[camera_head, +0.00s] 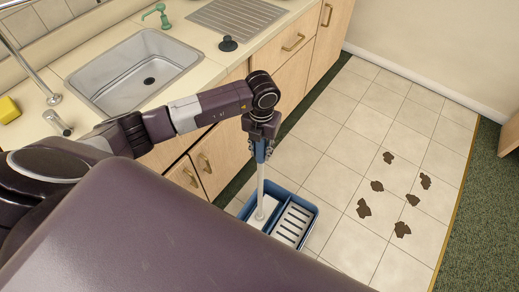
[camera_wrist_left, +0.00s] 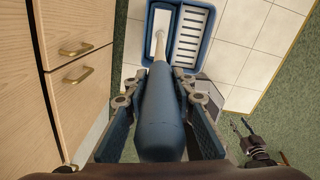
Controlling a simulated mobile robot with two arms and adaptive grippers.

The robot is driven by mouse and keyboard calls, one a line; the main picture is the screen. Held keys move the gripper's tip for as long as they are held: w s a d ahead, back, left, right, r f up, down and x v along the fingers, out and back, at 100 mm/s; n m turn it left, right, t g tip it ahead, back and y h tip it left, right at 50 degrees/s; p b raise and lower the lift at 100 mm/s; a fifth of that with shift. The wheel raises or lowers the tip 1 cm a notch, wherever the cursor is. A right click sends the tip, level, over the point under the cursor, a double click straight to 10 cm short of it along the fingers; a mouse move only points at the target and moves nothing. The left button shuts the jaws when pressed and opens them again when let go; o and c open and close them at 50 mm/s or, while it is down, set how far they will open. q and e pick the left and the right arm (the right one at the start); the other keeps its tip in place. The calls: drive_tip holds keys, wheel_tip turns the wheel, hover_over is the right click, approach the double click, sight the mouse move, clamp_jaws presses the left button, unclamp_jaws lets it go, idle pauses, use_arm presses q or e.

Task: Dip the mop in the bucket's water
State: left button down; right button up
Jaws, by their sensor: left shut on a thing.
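The mop has a thick blue handle (camera_wrist_left: 160,115) and a pale thin shaft (camera_head: 261,185). My left gripper (camera_head: 261,148) is shut on the blue handle, and its fingers flank it in the left wrist view (camera_wrist_left: 159,98). The blue bucket (camera_head: 314,214) stands on the tiles below the gripper; it also shows in the left wrist view (camera_wrist_left: 206,68). The shaft runs down into the bucket's left compartment, beside the slotted white grate (camera_head: 292,224). I cannot tell the pale mop head from the water there. A dark part at the lower right of the left wrist view may be my right gripper.
Wooden cabinets (camera_head: 285,75) with a sink (camera_head: 135,75) run along the left, close to the bucket. Several brown dirt patches (camera_head: 363,208) lie on the tiled floor to the right. Green carpet (camera_head: 480,215) borders the tiles. The tiles between are clear.

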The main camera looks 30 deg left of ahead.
use_arm(q)
drive_tip(key=shift+w+f+b, duration=0.1)
drive_tip(key=shift+f+b, duration=2.8)
drive_tip(key=shift+f, duration=1.1)
drive_tip(key=shift+r, duration=0.1)
wheel_tip(320, 180, up, 12)
drive_tip(key=p, duration=0.9)
wheel_tip(320, 180, up, 12)
drive_tip(key=p, duration=0.8)
hover_over(261, 163)
drive_tip(key=w, duration=0.2)
drive_tip(key=shift+s+a, duration=0.25)
drive_tip(key=shift+a, duration=0.2)
